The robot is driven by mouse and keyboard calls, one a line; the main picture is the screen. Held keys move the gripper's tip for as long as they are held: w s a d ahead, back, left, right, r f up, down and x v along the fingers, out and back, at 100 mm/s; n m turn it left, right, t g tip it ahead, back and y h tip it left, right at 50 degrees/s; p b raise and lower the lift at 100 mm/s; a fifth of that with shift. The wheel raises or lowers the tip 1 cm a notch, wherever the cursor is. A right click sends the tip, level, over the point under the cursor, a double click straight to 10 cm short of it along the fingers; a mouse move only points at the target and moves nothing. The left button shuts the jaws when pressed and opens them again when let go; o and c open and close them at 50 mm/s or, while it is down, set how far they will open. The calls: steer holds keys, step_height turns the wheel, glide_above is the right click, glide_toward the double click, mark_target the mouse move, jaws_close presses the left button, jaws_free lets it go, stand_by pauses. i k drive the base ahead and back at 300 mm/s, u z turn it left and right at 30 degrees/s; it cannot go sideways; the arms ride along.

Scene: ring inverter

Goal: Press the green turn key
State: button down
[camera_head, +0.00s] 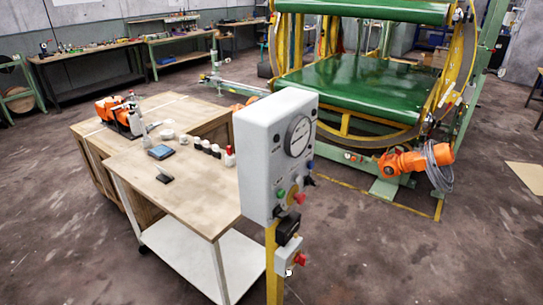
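A light grey control box (256,160) stands on a yellow post (272,270) right of the picture's middle. Its narrow front panel faces right and carries a round dial (298,136). Low on that panel is a small green key or button (281,194), seen at an angle; its exact shape and turn position are too small to tell. A red knob (300,198) on a yellow base sits just right of it. A blue button (311,165) and a black knob (309,181) are at the panel's right edge. My gripper is not in view.
A smaller box with a red knob (300,258) hangs lower on the post, below a black part (288,226). A wooden worktable (200,200) with tools stands close behind, left. The green ring machine (360,90) and an orange unit (415,160) are behind. Floor at lower right is clear.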

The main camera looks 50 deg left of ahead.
mark_target(281, 193)
steer(key=u, duration=1.9)
